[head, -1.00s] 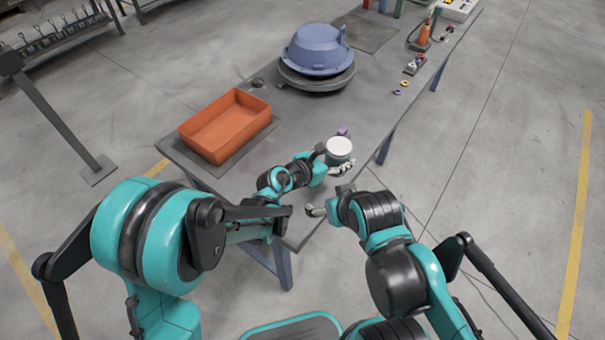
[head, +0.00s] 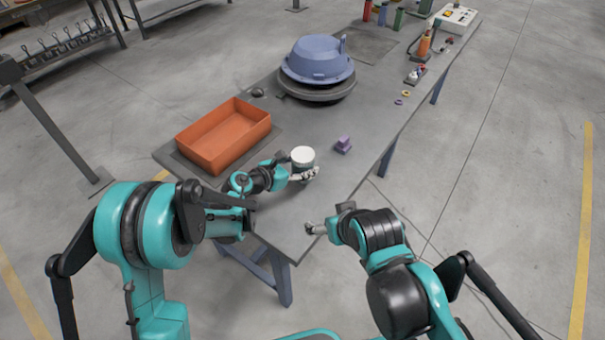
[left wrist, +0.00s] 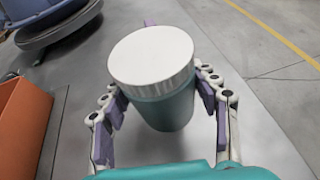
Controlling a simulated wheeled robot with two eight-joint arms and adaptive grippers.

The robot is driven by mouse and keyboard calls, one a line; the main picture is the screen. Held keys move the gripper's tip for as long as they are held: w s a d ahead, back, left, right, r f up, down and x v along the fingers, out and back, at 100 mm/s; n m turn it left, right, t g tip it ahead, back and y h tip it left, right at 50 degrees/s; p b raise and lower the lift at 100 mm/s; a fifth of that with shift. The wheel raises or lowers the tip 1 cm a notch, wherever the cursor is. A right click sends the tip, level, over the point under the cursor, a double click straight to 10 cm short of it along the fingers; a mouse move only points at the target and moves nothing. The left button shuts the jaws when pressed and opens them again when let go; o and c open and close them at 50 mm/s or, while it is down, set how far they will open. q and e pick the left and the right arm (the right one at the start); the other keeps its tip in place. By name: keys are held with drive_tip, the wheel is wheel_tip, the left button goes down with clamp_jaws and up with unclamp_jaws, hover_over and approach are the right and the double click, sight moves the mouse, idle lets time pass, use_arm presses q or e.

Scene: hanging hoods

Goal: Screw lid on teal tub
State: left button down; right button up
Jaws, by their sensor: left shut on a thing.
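The teal tub (left wrist: 165,112) with a white lid (left wrist: 152,54) on top is between the fingers of my left gripper (left wrist: 165,100) in the left wrist view. My left gripper is shut on the tub's sides. In the head view the white lid (head: 302,154) shows on top of the tub, with the left gripper (head: 304,174) around it, over the near part of the table. Whether the lid is threaded down cannot be told. My right gripper (head: 316,228) is by the table's near right edge, apart from the tub; its fingers are too small to tell open or shut.
An orange bin (head: 224,137) stands on the table's left. A blue hood (head: 318,57) rests on a dark round turntable (head: 316,88) at the back. A small purple block (head: 343,144) lies right of the tub. The table's (head: 345,185) near right part is clear.

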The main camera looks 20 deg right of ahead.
use_arm(q)
drive_tip(key=shift+f, duration=0.1)
drive_tip(key=shift+f+b, duration=0.95)
drive_tip(key=shift+f, duration=0.95)
drive_tip(key=shift+f, duration=0.15)
drive_tip(key=shift+c, duration=2.2)
unclamp_jaws()
